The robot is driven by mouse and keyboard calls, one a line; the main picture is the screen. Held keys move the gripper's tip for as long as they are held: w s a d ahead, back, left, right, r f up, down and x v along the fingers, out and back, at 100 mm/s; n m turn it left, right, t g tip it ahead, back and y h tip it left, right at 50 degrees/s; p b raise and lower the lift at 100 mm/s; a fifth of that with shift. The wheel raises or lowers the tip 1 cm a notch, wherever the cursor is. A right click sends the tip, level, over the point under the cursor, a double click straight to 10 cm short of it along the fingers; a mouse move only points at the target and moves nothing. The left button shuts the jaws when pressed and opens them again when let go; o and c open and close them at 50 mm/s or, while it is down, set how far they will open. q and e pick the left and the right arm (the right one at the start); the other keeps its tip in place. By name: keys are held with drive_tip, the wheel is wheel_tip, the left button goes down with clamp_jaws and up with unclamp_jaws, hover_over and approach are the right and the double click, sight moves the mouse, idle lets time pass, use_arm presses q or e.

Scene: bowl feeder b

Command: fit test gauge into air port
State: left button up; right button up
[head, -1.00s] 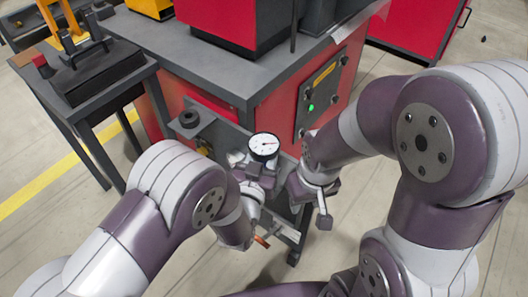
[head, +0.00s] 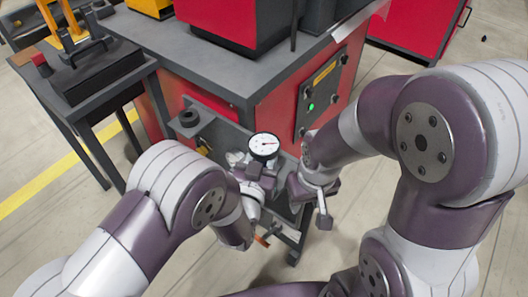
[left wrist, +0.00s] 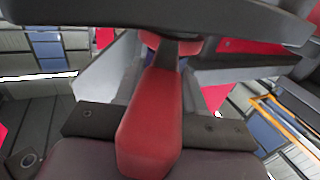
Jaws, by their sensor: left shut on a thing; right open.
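The test gauge (head: 264,145), with a round white dial and a black rim, faces up in the middle of the head view. My left gripper (head: 254,172) is just below the dial, shut on the gauge; its fingers are mostly hidden. In the left wrist view a red bar (left wrist: 150,122) runs up the middle, under a dark crosswise part near the top. My right gripper (head: 312,197) is open, close to the right of the gauge and apart from it. I cannot make out the air port in either view.
A grey shelf (head: 210,131) with a black ring (head: 189,118) juts from the red machine (head: 287,108) behind the gauge. A control panel (head: 321,95) with a green light is to the right. A side table (head: 103,72) stands at the left. Floor is open at the lower right.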

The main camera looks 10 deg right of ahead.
use_arm(q)
drive_tip(key=shift+f, duration=0.3)
idle(0.6)
drive_tip(key=o, duration=1.3)
